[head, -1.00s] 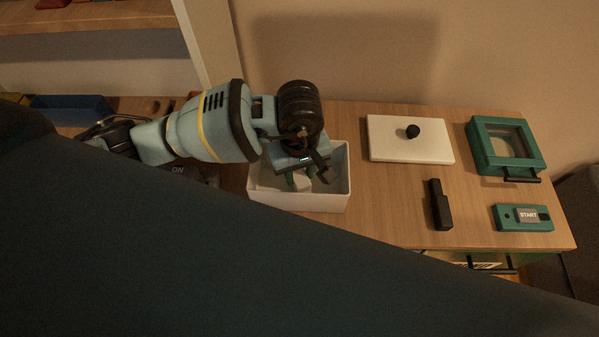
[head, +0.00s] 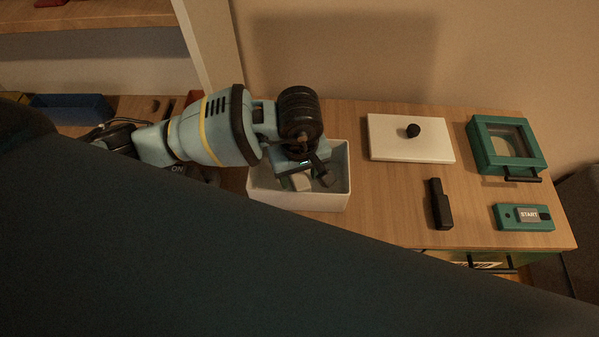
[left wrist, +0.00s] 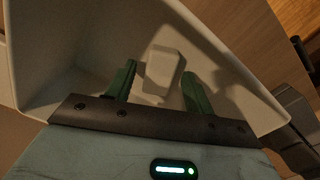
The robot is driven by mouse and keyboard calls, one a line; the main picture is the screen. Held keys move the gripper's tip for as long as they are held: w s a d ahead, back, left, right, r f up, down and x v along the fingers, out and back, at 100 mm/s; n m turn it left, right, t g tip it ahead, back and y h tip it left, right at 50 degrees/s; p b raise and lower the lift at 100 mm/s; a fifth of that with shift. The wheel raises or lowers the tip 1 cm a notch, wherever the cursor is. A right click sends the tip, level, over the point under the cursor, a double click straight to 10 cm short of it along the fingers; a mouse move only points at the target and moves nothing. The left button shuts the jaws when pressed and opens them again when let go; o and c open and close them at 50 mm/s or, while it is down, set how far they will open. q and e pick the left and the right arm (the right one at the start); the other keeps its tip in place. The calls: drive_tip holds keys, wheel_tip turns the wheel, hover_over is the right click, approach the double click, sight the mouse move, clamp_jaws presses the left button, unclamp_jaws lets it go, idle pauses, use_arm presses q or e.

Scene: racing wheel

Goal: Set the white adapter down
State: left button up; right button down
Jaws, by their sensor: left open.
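The white adapter (left wrist: 164,71) is a small pale block inside the white open box (left wrist: 38,88). It lies between the two green fingers of my left gripper (left wrist: 159,88), with a visible gap on each side. In the head view the adapter (head: 301,181) shows low in the box (head: 300,200), just below my left gripper (head: 308,176). The left gripper is open and reaches down into the box. I cannot tell for sure whether the adapter rests on the box floor. My right gripper is not in view.
Right of the box are a white plate with a black knob (head: 410,138), a green framed case (head: 506,147), a black bar-shaped object (head: 440,204) and a green START box (head: 523,217). A blue bin (head: 70,108) is at the far left. Wood (head: 385,220) is bare right of the box.

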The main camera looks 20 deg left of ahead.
sight(299, 178)
use_arm(q)
wheel_tip(299, 178, up, 12)
drive_tip(key=shift+r, duration=0.15)
idle(0.3)
